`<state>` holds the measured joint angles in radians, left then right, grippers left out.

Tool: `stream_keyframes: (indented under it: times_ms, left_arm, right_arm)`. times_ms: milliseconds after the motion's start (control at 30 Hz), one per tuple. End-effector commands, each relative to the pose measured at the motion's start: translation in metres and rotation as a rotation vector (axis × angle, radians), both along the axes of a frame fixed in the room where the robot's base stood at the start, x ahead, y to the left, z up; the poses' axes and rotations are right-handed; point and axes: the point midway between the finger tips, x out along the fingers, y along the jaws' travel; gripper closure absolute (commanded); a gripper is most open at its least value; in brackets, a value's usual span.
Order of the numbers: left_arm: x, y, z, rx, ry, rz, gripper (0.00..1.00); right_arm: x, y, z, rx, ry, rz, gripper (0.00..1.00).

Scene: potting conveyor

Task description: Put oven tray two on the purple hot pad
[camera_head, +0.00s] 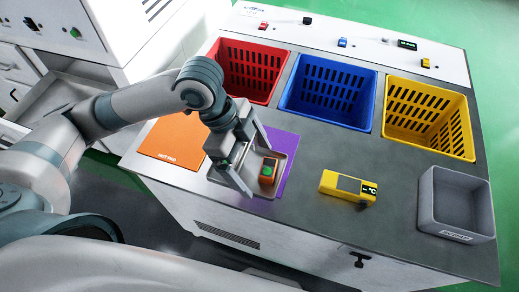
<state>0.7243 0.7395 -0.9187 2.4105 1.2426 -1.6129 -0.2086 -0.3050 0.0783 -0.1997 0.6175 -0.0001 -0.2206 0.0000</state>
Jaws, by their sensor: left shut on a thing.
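A grey metal oven tray (279,158) is over the purple hot pad (289,165) and covers much of it; purple shows along the tray's right side. I cannot tell whether the tray touches the pad or is a little above it. A small orange block with a green top (268,171) stands in the tray. My left gripper (236,170) is shut on the tray at its left side, and hides that part of it. No tray number is readable. My right gripper is not in view.
An orange hot pad (174,141) lies to the left. Red (251,66), blue (327,89) and yellow (429,117) baskets line the back. A yellow meter (348,187) and a grey bin (456,201) are to the right. Bare counter lies between them.

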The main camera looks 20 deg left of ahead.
Motion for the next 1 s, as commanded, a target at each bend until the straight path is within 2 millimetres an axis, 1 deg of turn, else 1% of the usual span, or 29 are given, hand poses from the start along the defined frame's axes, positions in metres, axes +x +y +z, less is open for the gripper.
stream_keyframes:
  times_ms: [167,500,600,700,800,1000]
  left_arm:
    - [0.021,0.003,-0.011,0.001,0.002,0.006,0.34]
    - [0.081,0.008,-0.046,0.0,0.003,0.004,0.34]
    - [0.096,0.01,-0.055,0.0,0.001,0.004,0.34]
    - [0.105,0.011,-0.061,0.0,0.0,0.002,0.34]
    - [0.11,0.011,-0.065,0.0,-0.001,0.001,0.34]
    - [0.112,0.012,-0.067,-0.001,-0.002,0.001,0.34]
  right_arm:
    - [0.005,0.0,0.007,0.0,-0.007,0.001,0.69]
    - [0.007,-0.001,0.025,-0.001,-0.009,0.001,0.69]
    - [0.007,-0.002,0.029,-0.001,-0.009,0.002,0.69]
    - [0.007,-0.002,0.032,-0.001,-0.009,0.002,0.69]
    - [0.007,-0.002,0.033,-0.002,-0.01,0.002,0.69]
    - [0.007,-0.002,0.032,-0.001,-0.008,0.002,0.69]
